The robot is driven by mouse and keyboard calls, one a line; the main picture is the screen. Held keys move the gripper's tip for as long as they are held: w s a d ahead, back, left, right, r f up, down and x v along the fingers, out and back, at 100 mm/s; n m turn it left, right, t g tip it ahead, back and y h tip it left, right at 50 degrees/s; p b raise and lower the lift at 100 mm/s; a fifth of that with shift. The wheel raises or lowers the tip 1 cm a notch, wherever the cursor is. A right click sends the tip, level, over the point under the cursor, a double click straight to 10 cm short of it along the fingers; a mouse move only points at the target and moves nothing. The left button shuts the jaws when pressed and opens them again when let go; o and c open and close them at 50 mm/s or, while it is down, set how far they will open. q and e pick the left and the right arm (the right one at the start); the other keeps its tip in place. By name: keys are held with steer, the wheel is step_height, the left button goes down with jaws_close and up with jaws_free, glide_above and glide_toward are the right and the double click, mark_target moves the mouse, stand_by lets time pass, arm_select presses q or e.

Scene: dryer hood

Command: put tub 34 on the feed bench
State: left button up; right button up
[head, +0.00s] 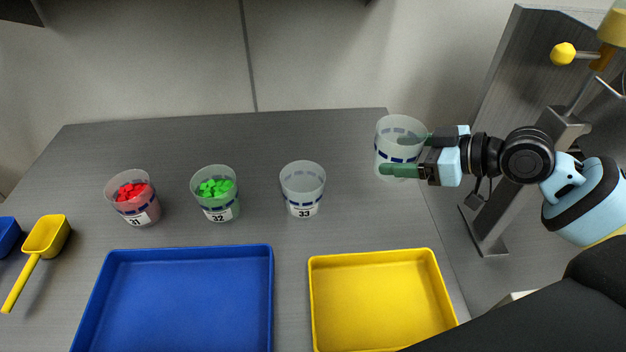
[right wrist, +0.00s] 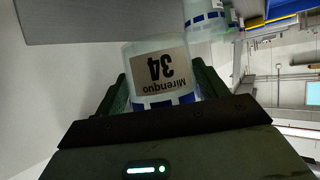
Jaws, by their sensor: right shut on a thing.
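Tub 34 (head: 401,132) is a clear, empty-looking tub with a dark blue dashed band. In the head view it is near the back right corner of the grey bench (head: 345,130). My right gripper (head: 404,157) comes from the right and is shut on it, one green finger in front. In the right wrist view tub 34 (right wrist: 160,62) sits between the fingers, its "34" label upside down in the picture. I cannot tell whether its base touches the bench. My left gripper is not in view.
Tub 31 (head: 133,199) with red pieces, tub 32 (head: 215,195) with green pieces and empty-looking tub 33 (head: 303,190) stand in a row. A blue tray (head: 268,290), a yellow tray (head: 435,285) and a yellow scoop (head: 46,240) are in front. A metal stand (head: 490,225) is at right.

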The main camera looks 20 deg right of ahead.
step_height(320, 180, down, 4)
steer(key=shift+w+r, duration=0.1)
steer(key=shift+f, duration=0.8)
step_height(320, 180, down, 5)
steer(key=shift+r+b, duration=0.1)
steer(key=shift+b, duration=0.2)
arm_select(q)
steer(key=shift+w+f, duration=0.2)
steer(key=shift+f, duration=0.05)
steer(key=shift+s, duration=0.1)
